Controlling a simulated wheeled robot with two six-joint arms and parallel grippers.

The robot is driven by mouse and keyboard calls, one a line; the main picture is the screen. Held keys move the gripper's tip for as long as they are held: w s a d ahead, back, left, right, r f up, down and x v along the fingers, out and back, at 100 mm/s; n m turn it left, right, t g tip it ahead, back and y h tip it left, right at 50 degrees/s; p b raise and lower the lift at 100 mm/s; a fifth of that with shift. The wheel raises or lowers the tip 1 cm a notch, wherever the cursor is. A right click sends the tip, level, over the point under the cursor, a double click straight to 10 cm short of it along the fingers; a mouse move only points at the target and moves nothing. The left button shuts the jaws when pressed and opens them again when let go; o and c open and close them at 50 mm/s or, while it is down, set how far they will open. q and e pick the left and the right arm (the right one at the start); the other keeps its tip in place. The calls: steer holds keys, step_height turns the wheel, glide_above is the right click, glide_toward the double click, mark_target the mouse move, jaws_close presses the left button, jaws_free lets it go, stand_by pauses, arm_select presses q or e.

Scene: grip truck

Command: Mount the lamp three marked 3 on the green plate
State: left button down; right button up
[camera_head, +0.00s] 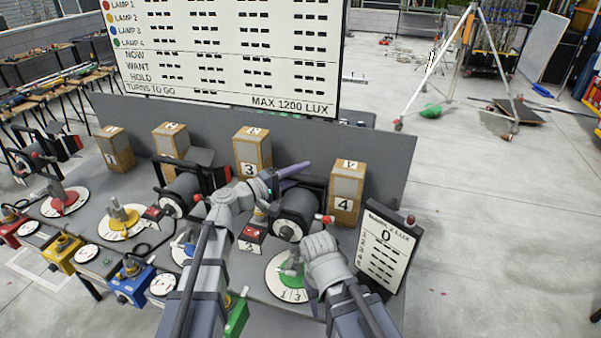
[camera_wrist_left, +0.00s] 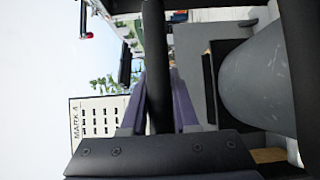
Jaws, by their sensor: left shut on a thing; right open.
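Lamp three (camera_head: 296,208) is a dark round lamp with a red knob, behind the green plate. A red-and-black box marked 3 (camera_head: 250,238) is beside it. My left gripper (camera_head: 295,171) has purple fingers above the lamp. In the left wrist view, the fingers are shut on a black bar (camera_wrist_left: 155,60), which looks like part of the lamp's frame; the large grey body is at right. The green plate (camera_head: 291,282) lies in a white numbered dial in front. My right gripper (camera_head: 312,278) is open beside the plate; its fingertips are mostly hidden. I cannot tell whether the lamp touches the table.
Wooden boxes marked 3 (camera_head: 252,152) and 4 (camera_head: 346,192) stand behind. A lux meter (camera_head: 385,245) stands at right, close to my right arm. Another lamp (camera_head: 180,192) and the yellow plate (camera_head: 123,218) are at left. The scoreboard (camera_head: 230,50) is at the back.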

mark_target(283, 216)
arm_select(q)
steer(key=shift+f, duration=0.25)
steer(key=shift+f+b, duration=1.45)
steer(key=shift+b, duration=0.2)
steer(key=shift+f, duration=0.15)
steer(key=c, duration=0.6)
jaws_free()
steer(key=shift+s, duration=0.1)
steer(key=v, duration=0.7)
steer(key=shift+s+a, duration=0.2)
steer(key=shift+a, duration=0.1)
